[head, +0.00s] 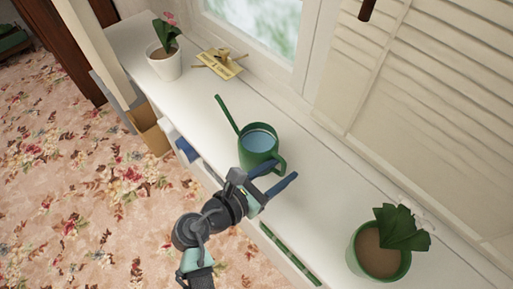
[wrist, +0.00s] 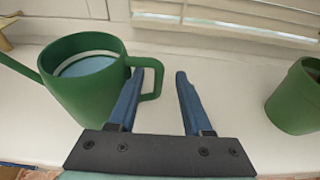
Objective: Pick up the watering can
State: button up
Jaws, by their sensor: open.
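The green watering can (head: 257,150) stands upright on a white windowsill ledge in the middle of the head view. Its long spout points up and left, and its handle is on the right side. In the wrist view the can (wrist: 88,88) is on the left, with its handle beside my left finger. My gripper (head: 281,175) is open with two blue fingers, close to the can's handle.
A green pot with a leafy plant (head: 378,250) stands at the right on the ledge (head: 325,212). A white pot with a pink-flowered plant (head: 164,62) and a yellowish object (head: 220,64) are at the far left. Shutters (head: 415,90) and a window line the back.

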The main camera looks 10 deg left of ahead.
jog(key=shift+x, duration=0.95)
jog(key=shift+c, duration=0.3)
jog(key=shift+a, duration=0.1)
grip_shut()
jog(key=shift+r, duration=0.2)
